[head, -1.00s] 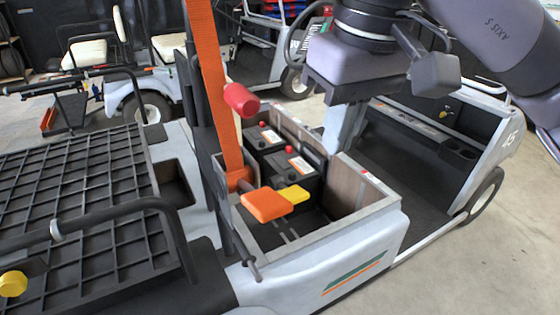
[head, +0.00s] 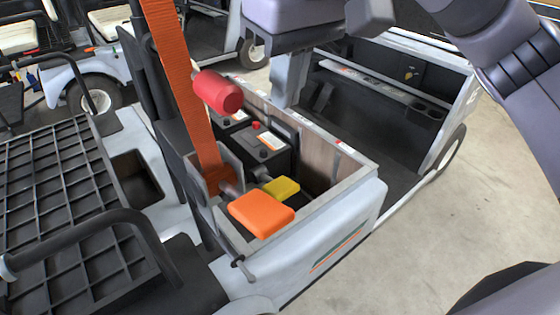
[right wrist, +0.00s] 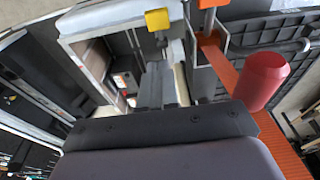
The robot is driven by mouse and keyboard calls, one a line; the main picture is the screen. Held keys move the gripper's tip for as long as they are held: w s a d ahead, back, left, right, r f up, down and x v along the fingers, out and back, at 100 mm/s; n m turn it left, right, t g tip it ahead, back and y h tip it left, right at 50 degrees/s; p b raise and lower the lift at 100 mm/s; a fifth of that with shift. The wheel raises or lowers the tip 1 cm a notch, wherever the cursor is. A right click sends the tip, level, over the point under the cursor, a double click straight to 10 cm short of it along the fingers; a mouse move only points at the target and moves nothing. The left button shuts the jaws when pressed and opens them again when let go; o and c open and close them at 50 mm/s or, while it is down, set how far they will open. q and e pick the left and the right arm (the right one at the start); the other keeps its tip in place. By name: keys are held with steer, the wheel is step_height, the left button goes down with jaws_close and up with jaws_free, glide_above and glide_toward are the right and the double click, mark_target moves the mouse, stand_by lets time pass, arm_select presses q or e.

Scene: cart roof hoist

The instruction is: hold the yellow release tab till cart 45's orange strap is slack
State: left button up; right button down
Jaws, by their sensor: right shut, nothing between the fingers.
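The yellow release tab (head: 283,188) sits beside an orange handle (head: 261,213) at the ratchet on cart 45's open battery box. It also shows in the right wrist view (right wrist: 158,19), ahead of the fingers and apart from them. The orange strap (head: 180,85) runs straight up from the ratchet bracket and looks taut. My right gripper (head: 287,85) is shut and empty, above and behind the box's far side in the head view. Its fingers (right wrist: 158,82) also show in the right wrist view. My left gripper is not in view.
A red cylindrical knob (head: 218,91) juts out beside the strap, above the box. Black batteries (head: 264,150) stand inside the box, within its walls (head: 340,195). A black grid deck (head: 60,190) with a tube rail lies left. Open floor is at right.

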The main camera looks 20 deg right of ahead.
steer(key=p, duration=0.1)
glide_toward(278, 184)
steer(key=f, duration=0.2)
steer(key=w+f, duration=0.1)
steer(key=f, duration=0.2)
steer(key=shift+a, duration=0.1)
steer(key=shift+f, duration=0.5)
